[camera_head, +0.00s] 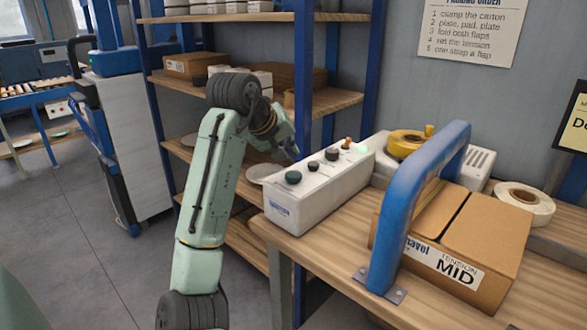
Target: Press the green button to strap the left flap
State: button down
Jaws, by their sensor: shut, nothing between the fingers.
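The green button (293,177) is a dark green round knob on the near left end of a white control box (325,195). My gripper (291,150) is shut and empty, small in view, just behind the box's far edge and beyond the green button. I cannot tell whether it touches the box. The carton (487,235) is brown, with its top flaps folded down and a dark seam between them. It sits under a blue arch (400,215), which hides part of the left flap. A label on its front reads "TENSION MID".
Two black knobs (313,166), an orange lever (347,143) and a lit green lamp (363,149) share the box top. Shelves (335,100) with boxes and plates stand behind my arm.

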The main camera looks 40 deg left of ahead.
aim_at(290, 173)
notch_tip(290, 173, up, 3)
jog(key=shift+r+p, duration=0.15)
jog(key=shift+p, duration=1)
